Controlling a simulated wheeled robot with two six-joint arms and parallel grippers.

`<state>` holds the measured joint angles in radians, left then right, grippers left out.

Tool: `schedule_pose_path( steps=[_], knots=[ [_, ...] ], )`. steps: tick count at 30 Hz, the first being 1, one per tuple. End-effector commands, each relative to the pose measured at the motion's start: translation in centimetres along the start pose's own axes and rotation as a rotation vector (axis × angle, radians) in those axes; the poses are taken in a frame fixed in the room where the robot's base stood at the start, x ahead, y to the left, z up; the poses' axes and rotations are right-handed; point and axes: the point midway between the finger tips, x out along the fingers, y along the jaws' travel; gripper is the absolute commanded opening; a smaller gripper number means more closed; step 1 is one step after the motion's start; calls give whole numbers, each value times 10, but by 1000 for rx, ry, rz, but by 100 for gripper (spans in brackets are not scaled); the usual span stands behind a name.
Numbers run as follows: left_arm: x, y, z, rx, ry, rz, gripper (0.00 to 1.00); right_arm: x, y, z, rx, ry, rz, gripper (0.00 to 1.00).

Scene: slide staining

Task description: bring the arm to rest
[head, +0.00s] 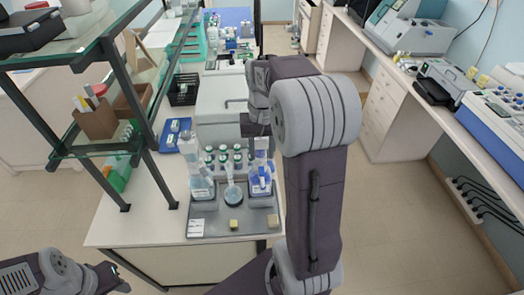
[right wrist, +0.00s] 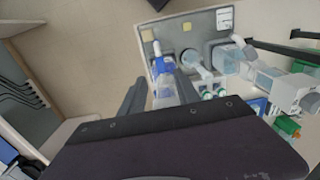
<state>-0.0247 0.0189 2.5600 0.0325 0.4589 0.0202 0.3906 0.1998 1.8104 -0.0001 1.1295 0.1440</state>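My right arm fills the middle of the head view, and its gripper (head: 258,130) is partly hidden by my arm. In the right wrist view its two fingers (right wrist: 160,84) stand apart, open. A clear wash bottle with blue markings (head: 261,180) stands upright on the grey tray (head: 205,226), just below the gripper. In the right wrist view this bottle (right wrist: 165,72) appears between the fingers; I cannot tell whether they touch it.
Another wash bottle (head: 198,172) and a round flask (head: 233,193) stand on the tray. Several green-capped bottles (head: 223,158) stand behind. A glass shelf (head: 90,60) rises at left, close to the bench. A counter with instruments runs along the right; the floor between is clear.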

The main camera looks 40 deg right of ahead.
Motion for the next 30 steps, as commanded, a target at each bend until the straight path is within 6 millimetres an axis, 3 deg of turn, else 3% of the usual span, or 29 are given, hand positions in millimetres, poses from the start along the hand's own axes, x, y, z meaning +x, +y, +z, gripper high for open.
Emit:
schedule_pose_path(
  steps=[6, 20, 23, 24, 26, 30],
  knots=[
    [2, 0, 0, 0, 0, 0, 36, -17, 0, 0, 0, -1, 0, 38],
    [3, 0, 0, 0, 0, 0, 36, -16, -1, 0, -2, -1, 0, 38],
    [26, 0, 2, 0, 0, 0, 36, 4, -19, 4, -59, 9, -2, 38],
    [40, -1, 4, 0, 0, 0, 36, 20, -32, 14, -105, -1, 0, 38],
    [58, -1, 6, 0, 0, 0, 36, 50, -47, 41, -173, -44, 8, 38],
    [96, -2, 10, 0, -1, 0, 36, 138, -72, 106, -356, -73, 10, 38]
  ],
)
